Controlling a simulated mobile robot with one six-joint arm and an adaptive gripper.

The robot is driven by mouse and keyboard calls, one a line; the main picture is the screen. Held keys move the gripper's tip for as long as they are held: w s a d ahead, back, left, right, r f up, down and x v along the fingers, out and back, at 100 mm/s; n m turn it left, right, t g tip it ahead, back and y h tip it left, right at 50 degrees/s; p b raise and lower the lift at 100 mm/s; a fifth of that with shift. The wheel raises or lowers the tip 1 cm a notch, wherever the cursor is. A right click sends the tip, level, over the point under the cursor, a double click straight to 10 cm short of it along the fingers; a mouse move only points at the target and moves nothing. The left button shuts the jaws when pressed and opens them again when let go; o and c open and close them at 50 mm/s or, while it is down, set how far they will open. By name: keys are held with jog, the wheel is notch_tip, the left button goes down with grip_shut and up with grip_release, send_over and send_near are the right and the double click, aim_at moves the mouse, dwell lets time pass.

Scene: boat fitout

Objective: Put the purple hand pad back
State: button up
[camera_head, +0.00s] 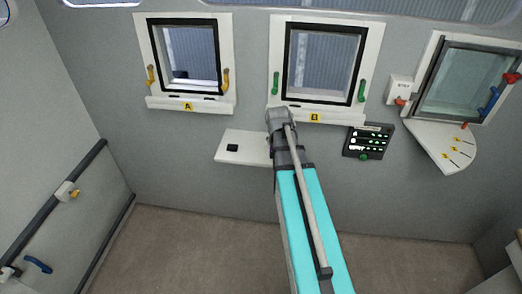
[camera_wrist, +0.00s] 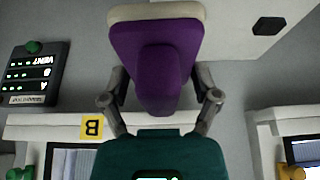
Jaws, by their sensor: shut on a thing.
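The purple hand pad (camera_wrist: 152,45) fills the top middle of the wrist view, with a pale cream layer along its far edge. My gripper (camera_wrist: 160,78) has its two grey fingers on either side of the pad's narrower grip part and is shut on it. The pad does not show in the head view, where my arm covers that spot. A white shelf (camera_head: 232,146) with a black square (camera_head: 232,148) stands out from the wall below windows A and B. The shelf also shows in the wrist view (camera_wrist: 235,18), beside and behind the pad.
Window A (camera_head: 188,60) has yellow handles and window B (camera_head: 322,65) green ones. A dark panel with lit rows (camera_head: 367,141) is right of my arm. A white fan-shaped plate (camera_head: 440,146) sits under the right window. Rails (camera_head: 65,191) run along the left wall; the floor is clear.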

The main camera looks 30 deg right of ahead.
jog(key=shift+s, duration=0.25)
jog(key=w+f+b, duration=0.4)
jog(key=w, duration=0.5)
jog(key=b, duration=0.5)
send_over(262, 149)
jog(key=s, duration=0.2)
jog(key=f, duration=0.5)
jog(key=shift+a, duration=0.4)
jog(key=shift+w+f+b, duration=0.5)
jog(key=shift+f+b, duration=0.3)
jog(key=shift+b, duration=0.05)
jog(key=shift+f+b, duration=1.2)
jog(key=shift+f, duration=0.05)
